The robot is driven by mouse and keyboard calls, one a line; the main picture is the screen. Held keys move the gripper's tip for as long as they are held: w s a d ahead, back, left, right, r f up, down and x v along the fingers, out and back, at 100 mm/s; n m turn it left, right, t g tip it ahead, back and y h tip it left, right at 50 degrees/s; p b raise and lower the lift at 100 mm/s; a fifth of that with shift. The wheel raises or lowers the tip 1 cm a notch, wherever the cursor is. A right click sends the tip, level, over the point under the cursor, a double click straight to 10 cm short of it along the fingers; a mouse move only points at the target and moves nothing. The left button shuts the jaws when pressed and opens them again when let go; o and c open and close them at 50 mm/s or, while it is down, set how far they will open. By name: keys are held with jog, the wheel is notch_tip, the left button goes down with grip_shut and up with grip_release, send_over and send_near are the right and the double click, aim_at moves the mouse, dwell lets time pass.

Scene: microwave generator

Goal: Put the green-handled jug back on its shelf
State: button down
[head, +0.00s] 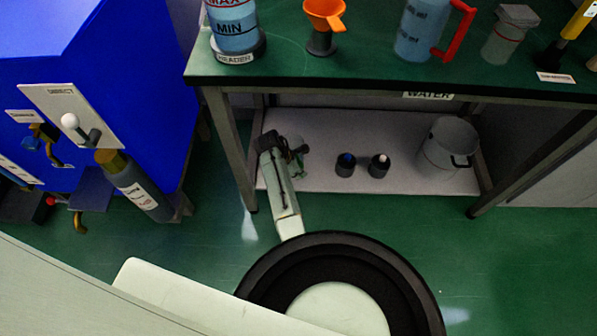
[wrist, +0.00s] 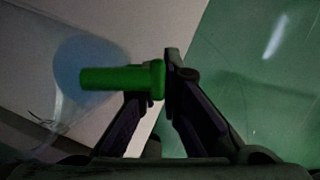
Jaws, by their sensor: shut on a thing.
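The jug's green handle (wrist: 115,79) shows in the wrist view, with its end at my fingers. Behind it is a pale bluish see-through body (wrist: 75,60), against a light surface. My gripper (wrist: 163,85) is shut on the handle. In the head view my arm reaches under the green-topped table, and my gripper (head: 284,143) is over the left end of the pale lower shelf (head: 330,130). The jug is mostly hidden there by my wrist and is hard to make out. I cannot tell whether it touches the shelf.
Two small dark bottles (head: 346,165) (head: 379,165) and a grey bucket (head: 449,147) stand on the lower shelf to the right. A table leg (head: 232,150) is close left of my arm. The tabletop (head: 370,70) above holds several vessels. A blue machine (head: 90,80) stands left.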

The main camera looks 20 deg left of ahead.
jog(key=c, duration=1.8)
grip_release()
jog(key=shift+f, duration=0.1)
jog(key=shift+p+v, duration=0.55)
jog(key=shift+v, duration=3.35)
